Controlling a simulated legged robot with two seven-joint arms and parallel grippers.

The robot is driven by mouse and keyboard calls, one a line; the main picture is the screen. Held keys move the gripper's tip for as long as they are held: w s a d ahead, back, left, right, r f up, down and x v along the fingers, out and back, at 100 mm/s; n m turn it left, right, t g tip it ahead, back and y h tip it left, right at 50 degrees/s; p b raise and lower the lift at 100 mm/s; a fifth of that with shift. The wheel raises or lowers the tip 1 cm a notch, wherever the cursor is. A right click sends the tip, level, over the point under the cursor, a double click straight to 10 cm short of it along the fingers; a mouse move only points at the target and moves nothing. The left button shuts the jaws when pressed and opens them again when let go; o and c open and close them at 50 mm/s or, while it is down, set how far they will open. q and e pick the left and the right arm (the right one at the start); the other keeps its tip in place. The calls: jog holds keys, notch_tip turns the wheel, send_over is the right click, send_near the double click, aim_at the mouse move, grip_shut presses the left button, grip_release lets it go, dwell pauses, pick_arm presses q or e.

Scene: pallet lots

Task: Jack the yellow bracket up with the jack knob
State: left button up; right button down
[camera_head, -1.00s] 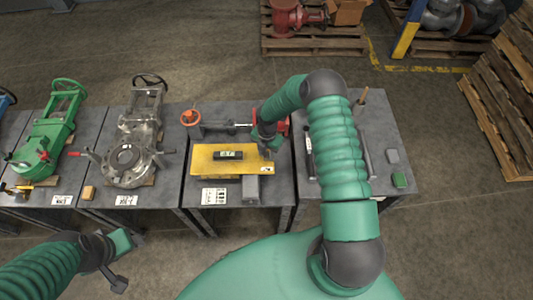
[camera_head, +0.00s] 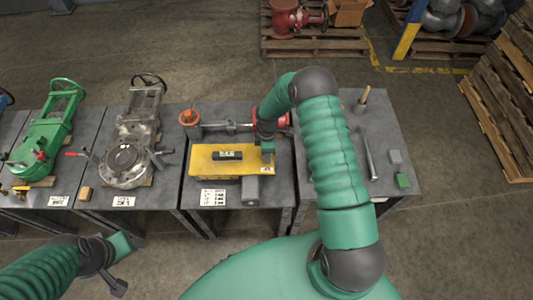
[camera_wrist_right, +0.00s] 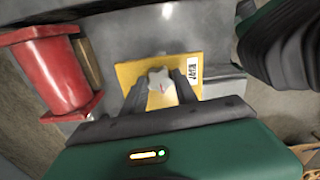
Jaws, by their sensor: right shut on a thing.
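The yellow bracket (camera_head: 205,165) lies on a grey table in the middle of the head view, with a dark labelled block (camera_head: 227,155) on top. It also shows as a yellow plate in the right wrist view (camera_wrist_right: 131,73). The pale, lobed jack knob (camera_wrist_right: 160,78) sits against the plate there, between the two dark fingers of my right gripper (camera_wrist_right: 162,88). My right gripper (camera_head: 267,155) is shut on the knob at the bracket's right end and hides it in the head view. My left gripper (camera_head: 121,262) hangs low left, away from the tables; its jaw state is unclear.
A red-ended valve part with an orange handwheel (camera_head: 189,118) lies behind the bracket; its red flange (camera_wrist_right: 50,70) is close beside the right gripper. A grey block (camera_head: 250,190) stands in front. The right table holds a bar (camera_head: 368,155) and small blocks.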

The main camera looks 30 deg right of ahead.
jog(key=m, duration=0.5)
jog(key=shift+w+m+b, duration=0.1)
jog(key=shift+m+b, duration=0.2)
jog(key=shift+b, duration=0.1)
jog(key=m, duration=0.5)
jog(key=shift+b, duration=0.4)
jog(key=m, duration=1.1)
jog(key=shift+a, duration=0.1)
jog(key=m, duration=0.5)
jog(key=shift+s+m, duration=0.2)
jog(key=shift+m, duration=0.2)
jog(key=m, duration=0.6)
jog(key=shift+f, duration=0.1)
jog(key=m+p, duration=0.1)
jog(key=m, duration=0.4)
jog(key=shift+m, duration=0.4)
jog(key=m+p, duration=0.1)
jog(key=m, duration=0.4)
jog(key=shift+s+m, duration=0.1)
jog(key=shift+m, duration=0.3)
